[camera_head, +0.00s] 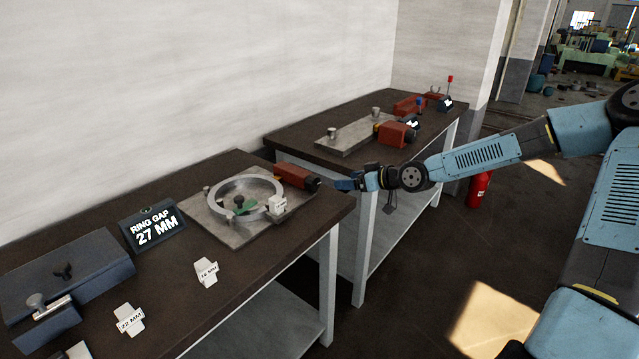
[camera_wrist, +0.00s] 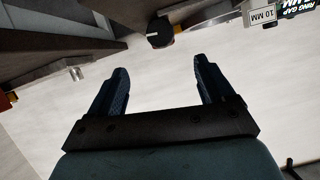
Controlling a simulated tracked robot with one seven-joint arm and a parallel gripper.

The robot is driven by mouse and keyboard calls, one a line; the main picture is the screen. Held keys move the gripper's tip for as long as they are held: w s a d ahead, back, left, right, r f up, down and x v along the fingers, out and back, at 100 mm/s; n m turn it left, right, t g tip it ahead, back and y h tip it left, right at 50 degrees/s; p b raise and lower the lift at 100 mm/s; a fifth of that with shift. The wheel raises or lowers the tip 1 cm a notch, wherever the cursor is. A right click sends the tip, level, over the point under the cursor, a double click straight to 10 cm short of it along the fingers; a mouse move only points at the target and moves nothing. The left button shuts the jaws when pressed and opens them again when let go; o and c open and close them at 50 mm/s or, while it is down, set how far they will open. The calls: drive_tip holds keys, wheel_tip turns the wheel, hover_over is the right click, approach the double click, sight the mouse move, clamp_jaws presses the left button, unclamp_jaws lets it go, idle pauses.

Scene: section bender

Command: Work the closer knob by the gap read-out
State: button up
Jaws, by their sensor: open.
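The closer is a red block (camera_head: 293,174) at the right end of the near bench, with a black round knob (camera_head: 314,184) on its end. My gripper (camera_head: 342,184) is open and empty, a short way right of the knob. In the wrist view the knob (camera_wrist: 160,32) shows beyond and between the spread fingertips (camera_wrist: 160,70), apart from them. The gap read-out (camera_head: 153,228) reads RING GAP 27 MM; it is partly cut off in the wrist view (camera_wrist: 298,8). A grey split ring (camera_head: 216,207) lies on a plate in front of the closer.
Tags marked 16 MM (camera_head: 206,272) and 22 MM (camera_head: 129,319) lie on the bench (camera_head: 255,265); a 10 MM tag (camera_wrist: 262,16) is by the ring. A blue-grey box (camera_head: 75,270) stands at left. A second bench (camera_head: 290,140) with red devices stands behind. A red extinguisher (camera_head: 479,188) is on the floor.

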sight(317, 182)
drive_tip(key=x, duration=1.2)
drive_tip(key=shift+w+a+f, duration=0.15)
drive_tip(key=shift+a+f, duration=0.05)
drive_tip(key=shift+a, duration=0.1)
drive_tip(key=shift+c, duration=0.2)
drive_tip(key=c, duration=1)
drive_tip(key=o, duration=1)
drive_tip(key=shift+o, duration=0.2)
drive_tip(key=shift+d, duration=0.1)
